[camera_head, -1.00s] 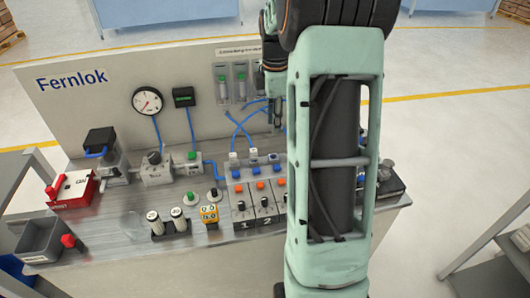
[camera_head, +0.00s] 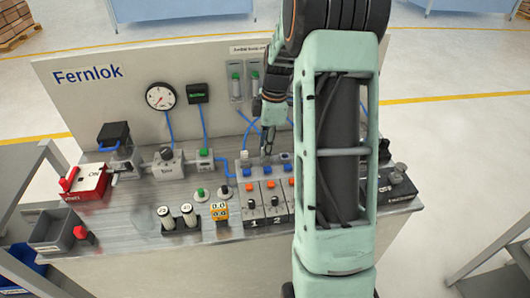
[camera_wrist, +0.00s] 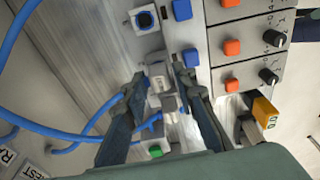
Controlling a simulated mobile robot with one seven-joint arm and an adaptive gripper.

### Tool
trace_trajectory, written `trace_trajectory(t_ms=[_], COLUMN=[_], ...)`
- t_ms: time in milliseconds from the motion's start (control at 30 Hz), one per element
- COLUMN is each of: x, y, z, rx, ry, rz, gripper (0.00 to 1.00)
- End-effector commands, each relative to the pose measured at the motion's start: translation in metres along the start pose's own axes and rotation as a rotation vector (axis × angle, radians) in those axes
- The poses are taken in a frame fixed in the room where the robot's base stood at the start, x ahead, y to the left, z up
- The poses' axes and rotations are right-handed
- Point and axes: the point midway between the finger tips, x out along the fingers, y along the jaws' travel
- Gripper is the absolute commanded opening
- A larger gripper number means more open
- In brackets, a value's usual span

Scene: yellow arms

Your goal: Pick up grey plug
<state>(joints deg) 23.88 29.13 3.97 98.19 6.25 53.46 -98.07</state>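A light grey plug (camera_wrist: 157,72) with a blue tube end below it shows in the wrist view between my two fingers. My gripper (camera_wrist: 160,76) is open, one finger on each side of the plug; whether either finger touches it I cannot tell. In the head view my gripper (camera_head: 266,155) points down over the back row of the numbered valve block (camera_head: 255,216), and it hides the plug there. Another pale plug (camera_head: 244,156) stands just left of the fingers, with a blue tube near it.
The block carries blue and orange buttons and black knobs close to my fingers. Loose blue tubes (camera_wrist: 75,136) curve beside the left finger. A gauge (camera_head: 160,96) is on the upright Fernlok panel (camera_head: 105,105) behind. A grey bin (camera_head: 55,230) is at the bench's left.

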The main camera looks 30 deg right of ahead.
Motion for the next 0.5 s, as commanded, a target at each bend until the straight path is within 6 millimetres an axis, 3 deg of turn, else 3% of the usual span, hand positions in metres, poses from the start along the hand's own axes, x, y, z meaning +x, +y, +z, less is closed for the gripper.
trace_trajectory(t_ms=[100,333,500], x=[0.0094,0.0108,0.0106], y=[-0.0002,0.0001,0.0001], z=[0.0001,0.0002,0.0003], rx=[0.0,0.0,0.0], ry=[0.0,-0.001,-0.001], rz=[0.0,0.001,0.001], gripper=[0.25,0.25,0.08])
